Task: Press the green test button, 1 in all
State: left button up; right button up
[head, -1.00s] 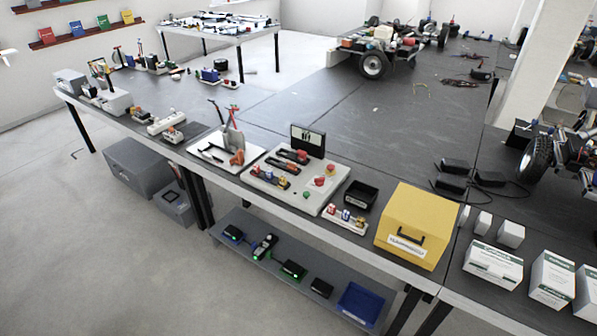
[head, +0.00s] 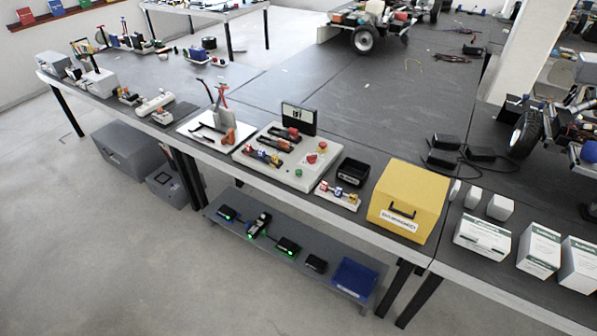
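The green test button (head: 298,172) is a small green spot near the front right of a pale control panel (head: 270,168) on the long dark workbench. Red buttons (head: 312,158) sit just behind it on the same panel. A small black screen (head: 299,117) stands at the panel's back edge. Neither of my grippers shows in the head view, so nothing of mine is near the button here.
A yellow case (head: 408,203), a black bin (head: 353,172) and white boxes (head: 482,237) stand right of the panel. A tool board (head: 214,133) is on its left. A low shelf (head: 258,243) is below the bench. The floor in front is clear.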

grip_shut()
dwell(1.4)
